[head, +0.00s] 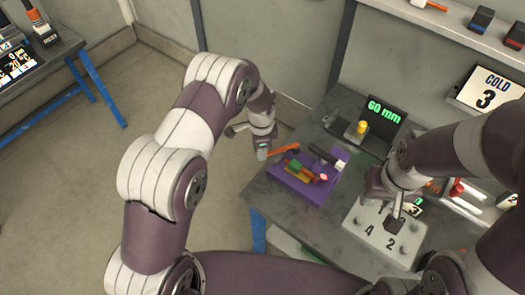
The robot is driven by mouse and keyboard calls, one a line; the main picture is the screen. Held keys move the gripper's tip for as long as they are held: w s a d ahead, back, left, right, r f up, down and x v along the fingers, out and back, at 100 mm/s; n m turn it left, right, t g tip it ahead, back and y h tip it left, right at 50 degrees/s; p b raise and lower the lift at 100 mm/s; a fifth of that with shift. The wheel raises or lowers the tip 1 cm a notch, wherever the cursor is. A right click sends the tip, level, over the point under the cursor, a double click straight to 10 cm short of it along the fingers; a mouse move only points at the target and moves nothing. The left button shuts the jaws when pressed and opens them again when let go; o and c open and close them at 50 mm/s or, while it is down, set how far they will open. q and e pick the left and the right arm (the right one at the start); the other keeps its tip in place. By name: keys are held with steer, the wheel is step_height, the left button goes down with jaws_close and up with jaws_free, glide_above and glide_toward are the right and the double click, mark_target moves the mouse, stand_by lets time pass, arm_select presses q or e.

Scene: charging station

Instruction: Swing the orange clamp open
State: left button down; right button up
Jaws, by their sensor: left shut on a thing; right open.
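The orange clamp (284,149) shows as a short orange bar at the upper left of the purple fixture (303,184) on the grey table. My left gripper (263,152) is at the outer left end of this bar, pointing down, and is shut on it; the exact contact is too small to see. In the fixture lie a green, red and yellow part (305,171) and a dark part (322,154) with a white end. My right gripper (394,207) is open above the grey numbered plate (372,236), apart from the fixture.
A dark display reading "60 mm" (388,116) stands behind the fixture, with a yellow knob (362,127) before it. A "COLD 3" sign (489,92) is at the upper right. A blue-legged side table (40,62) stands far left. Floor left of the table is clear.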

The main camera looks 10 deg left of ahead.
arm_select(q)
steer(key=shift+w, duration=0.1)
stand_by(0.3)
steer(key=c, duration=0.8)
jaws_free()
step_height(320, 180, up, 13)
steer(key=b, duration=0.2)
steer(key=shift+f, duration=0.1)
steer(key=s+a+r+n, duration=0.1)
steer(key=s+a+n, duration=0.3)
steer(key=s+n, duration=0.3)
steer(key=s+a+r+n+t, duration=0.1)
steer(key=s+a+n, duration=0.3)
steer(key=s, duration=0.9)
steer(key=n, duration=0.3)
steer(key=shift+s+a+r, duration=0.15)
steer(key=shift+r, duration=0.05)
